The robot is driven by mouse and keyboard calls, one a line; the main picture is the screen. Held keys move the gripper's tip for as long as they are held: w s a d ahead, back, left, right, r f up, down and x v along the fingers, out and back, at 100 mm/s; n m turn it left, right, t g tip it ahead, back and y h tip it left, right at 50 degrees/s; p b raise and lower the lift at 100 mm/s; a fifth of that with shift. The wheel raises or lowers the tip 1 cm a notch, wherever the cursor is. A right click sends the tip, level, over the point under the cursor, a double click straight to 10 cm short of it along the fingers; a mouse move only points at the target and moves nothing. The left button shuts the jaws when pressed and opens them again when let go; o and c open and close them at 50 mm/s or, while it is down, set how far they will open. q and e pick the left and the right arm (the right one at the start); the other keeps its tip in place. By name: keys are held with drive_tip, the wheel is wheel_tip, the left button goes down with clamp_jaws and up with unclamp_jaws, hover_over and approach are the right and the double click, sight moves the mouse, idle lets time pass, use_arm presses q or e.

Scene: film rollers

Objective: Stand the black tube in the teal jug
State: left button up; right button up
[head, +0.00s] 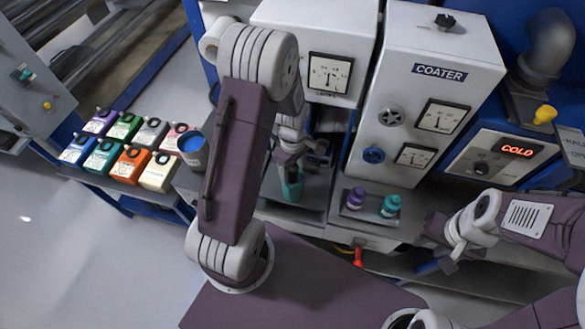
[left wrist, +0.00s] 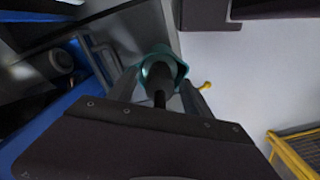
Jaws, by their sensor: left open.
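The teal jug (head: 292,188) stands on the grey shelf under the white machine, below my left gripper (head: 292,160). In the left wrist view the teal jug's rim (left wrist: 181,67) surrounds the end of the black tube (left wrist: 160,82). The tube appears to be in the jug's mouth, between the open fingers of my left gripper (left wrist: 158,92). How deep it sits is hidden, and I cannot make out the tube clearly in the head view. My right gripper (head: 448,258) is at the right, away from the jug, and its jaws are too unclear to read.
A purple bottle (head: 355,199) and a teal bottle (head: 390,206) stand on a tray right of the jug. The coater (head: 425,100) rises behind them. Several coloured canisters (head: 130,162) and a dark pot with blue contents (head: 191,148) are at the left.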

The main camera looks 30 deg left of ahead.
use_arm(q)
wheel_tip(320, 180, up, 9)
drive_tip(key=shift+r+b, duration=0.1)
drive_tip(key=shift+b, duration=0.3)
drive_tip(key=shift+w+d+f+b, duration=0.2)
drive_tip(key=shift+d+f+b, duration=0.25)
drive_tip(key=shift+b, duration=0.4)
drive_tip(key=s+d+f+m+t+b, duration=0.1)
drive_tip(key=s+d+f+m+b, duration=0.2)
drive_tip(key=s+m, duration=0.6)
wheel_tip(320, 180, down, 2)
drive_tip(key=m, duration=0.5)
drive_tip(key=shift+d+m, duration=0.3)
drive_tip(key=shift+d, duration=0.05)
